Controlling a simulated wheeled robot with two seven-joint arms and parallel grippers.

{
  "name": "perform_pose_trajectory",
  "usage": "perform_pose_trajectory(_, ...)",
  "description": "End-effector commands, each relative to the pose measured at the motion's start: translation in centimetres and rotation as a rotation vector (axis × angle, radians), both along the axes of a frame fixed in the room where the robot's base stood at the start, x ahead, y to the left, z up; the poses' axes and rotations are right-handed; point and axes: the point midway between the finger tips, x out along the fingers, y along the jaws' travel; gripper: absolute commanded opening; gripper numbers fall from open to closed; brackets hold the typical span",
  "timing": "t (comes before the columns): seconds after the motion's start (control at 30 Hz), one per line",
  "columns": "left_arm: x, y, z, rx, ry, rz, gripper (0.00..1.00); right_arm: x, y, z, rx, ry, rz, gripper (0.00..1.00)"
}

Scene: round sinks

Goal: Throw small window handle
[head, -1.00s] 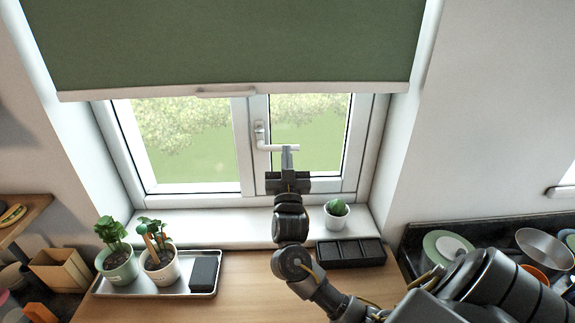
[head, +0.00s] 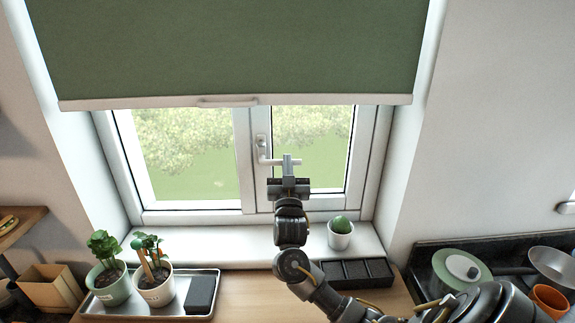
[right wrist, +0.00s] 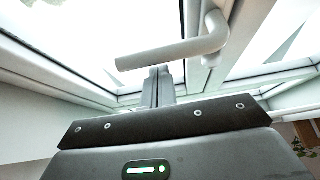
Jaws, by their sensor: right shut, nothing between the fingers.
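The small white window handle (head: 274,161) is on the middle frame of the window, its lever pointing sideways to the right in the head view. In the right wrist view the lever (right wrist: 172,52) runs across the top, ending in a free tip at left. My right gripper (head: 287,161) points up at the lever near its free end. Its fingers (right wrist: 158,84) are closed together with nothing between them. They are at or very close to the lever; I cannot tell whether they touch it. My left gripper is not in view.
A green blind (head: 235,50) hangs over the upper window. On the sill stands a small cactus pot (head: 340,240); a black divided tray (head: 356,273) is below it. A metal tray (head: 150,309) with two potted plants is at left. Pans (head: 462,268) are at right.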

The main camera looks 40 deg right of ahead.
Motion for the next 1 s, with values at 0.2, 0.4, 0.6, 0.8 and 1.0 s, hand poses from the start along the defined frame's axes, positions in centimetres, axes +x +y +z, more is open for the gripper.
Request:
perform_pose_trajectory(0.2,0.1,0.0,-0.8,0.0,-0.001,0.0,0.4,0.0,-0.1,-1.1,0.0,0.0,-0.001,0.0)
perform_pose_trajectory(0.4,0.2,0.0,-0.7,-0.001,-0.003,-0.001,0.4,0.0,-0.1,-1.0,0.0,0.0,-0.001,0.0)
perform_pose_trajectory(0.6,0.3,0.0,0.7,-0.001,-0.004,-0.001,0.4,-0.1,0.1,0.5,0.0,0.0,0.001,0.0)
perform_pose_trajectory(0.8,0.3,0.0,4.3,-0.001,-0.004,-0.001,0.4,-0.2,0.8,4.2,0.002,-0.001,0.01,0.0)
perform_pose_trajectory(1.0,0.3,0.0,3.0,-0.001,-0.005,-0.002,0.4,-3.5,3.5,0.2,0.003,0.003,0.011,0.0)
